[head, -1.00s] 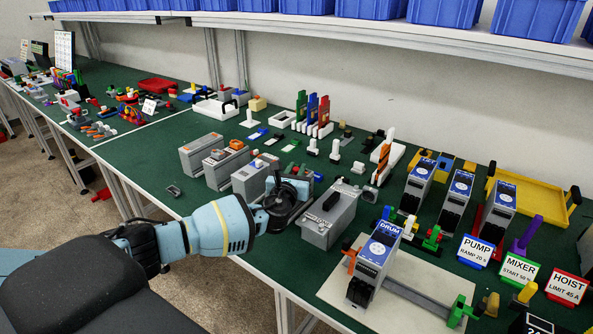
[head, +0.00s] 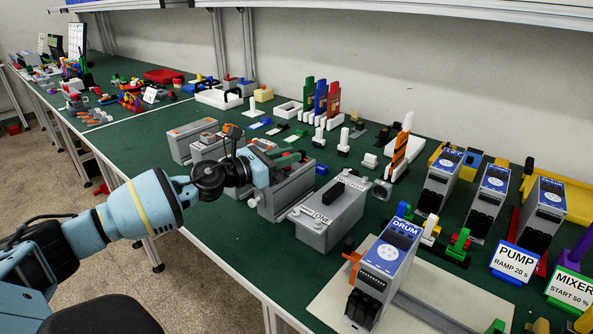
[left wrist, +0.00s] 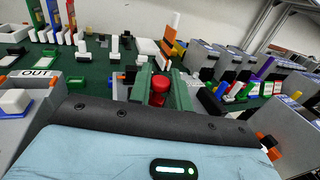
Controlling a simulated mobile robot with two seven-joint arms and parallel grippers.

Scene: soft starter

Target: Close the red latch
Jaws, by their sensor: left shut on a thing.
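In the head view, the gripper is over the back part of a grey box (head: 285,191) in the row along the bench's front edge, and the red part cannot be made out there. My right gripper is not in view.
A grey box with a black handle (head: 328,216) stands just right of my gripper. The blue-topped DRUM unit (head: 384,262) stands on a pale board farther right. Grey boxes (head: 192,141) stand to the left. Several small blocks crowd the green bench behind.

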